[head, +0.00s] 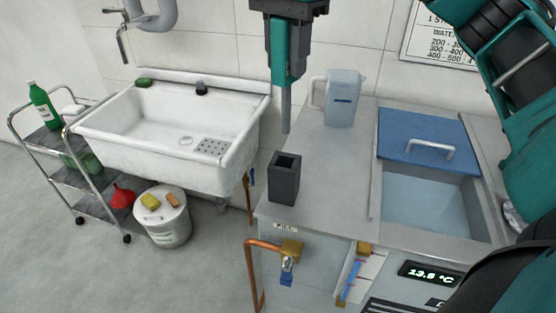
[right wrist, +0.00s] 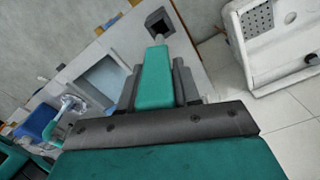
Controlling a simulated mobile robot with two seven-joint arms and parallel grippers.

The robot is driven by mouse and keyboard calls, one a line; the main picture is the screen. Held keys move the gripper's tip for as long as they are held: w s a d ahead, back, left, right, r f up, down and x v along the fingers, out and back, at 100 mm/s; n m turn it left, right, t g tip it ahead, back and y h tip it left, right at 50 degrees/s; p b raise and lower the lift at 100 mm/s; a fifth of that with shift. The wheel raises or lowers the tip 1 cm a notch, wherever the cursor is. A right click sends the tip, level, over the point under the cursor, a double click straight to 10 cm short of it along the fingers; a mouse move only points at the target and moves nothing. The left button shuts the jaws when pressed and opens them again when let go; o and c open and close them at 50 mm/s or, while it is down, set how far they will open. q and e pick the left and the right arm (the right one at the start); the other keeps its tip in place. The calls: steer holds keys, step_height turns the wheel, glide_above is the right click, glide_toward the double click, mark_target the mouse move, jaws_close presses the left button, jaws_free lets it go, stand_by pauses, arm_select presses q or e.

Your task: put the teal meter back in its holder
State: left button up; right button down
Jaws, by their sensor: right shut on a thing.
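The teal meter (head: 283,58) hangs upright in the head view, its long grey probe pointing down. My right gripper (head: 290,12) is shut on its upper part, at the top edge. The dark square holder (head: 284,180) stands on the counter's front left, its open top facing up. In the head view the probe tip shows just above the holder's opening, with a gap between. In the right wrist view the meter (right wrist: 155,82) sits between the dark fingers, and the holder (right wrist: 160,22) lies just beyond the probe end. My left gripper is not in view.
A white jug (head: 344,98) stands on the counter (head: 325,165) behind the holder. A water bath (head: 425,205) with a blue lid (head: 400,135) is to the right. A white sink (head: 170,150) is to the left. The counter around the holder is clear.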

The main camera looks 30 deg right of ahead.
steer(key=b, duration=0.2)
glide_above(286, 132)
steer(key=f, duration=0.6)
steer(key=shift+w+d, duration=0.25)
steer(key=shift+w, duration=0.1)
step_height(286, 132, down, 6)
steer(key=shift+r, duration=0.25)
step_height(286, 132, down, 4)
steer(key=shift+f, duration=0.25)
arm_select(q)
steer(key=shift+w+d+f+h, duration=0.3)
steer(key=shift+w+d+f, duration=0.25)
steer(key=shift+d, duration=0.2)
arm_select(e)
steer(key=shift+f+b, duration=0.2)
steer(key=shift+b, duration=0.1)
steer(key=c, duration=0.8)
jaws_free()
steer(key=shift+r, duration=0.1)
